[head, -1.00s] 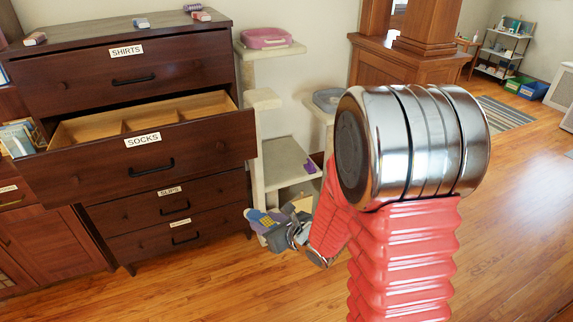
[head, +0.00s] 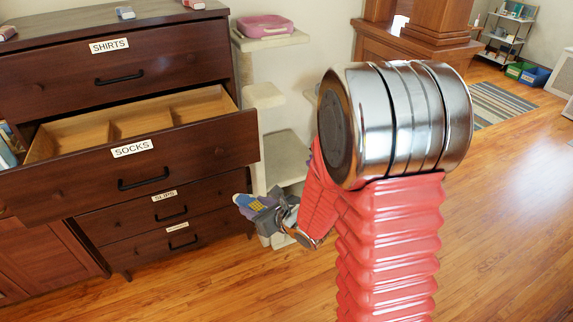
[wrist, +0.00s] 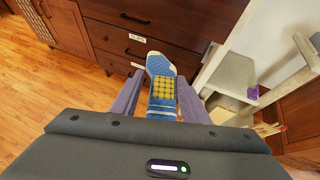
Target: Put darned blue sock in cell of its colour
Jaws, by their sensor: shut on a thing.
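My gripper (wrist: 158,108) is shut on the blue sock (wrist: 159,66), which has a yellow checked darn patch and sticks out past the purple fingers. In the head view the sock (head: 250,202) and gripper (head: 262,208) are small, in front of the dresser's lower right side. The sock is held in the air, below and to the right of the open drawer. The SOCKS drawer (head: 131,150) is pulled out, and its wooden dividers (head: 160,118) part it into cells. The colours of the cells cannot be told from here.
The SHIRTS drawer (head: 109,46) above and the SLIPS drawer (head: 164,196) below are shut. A cat tree (head: 286,148) with a pink case (head: 265,25) stands right of the dresser. Wooden floor (head: 500,210) is clear to the right.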

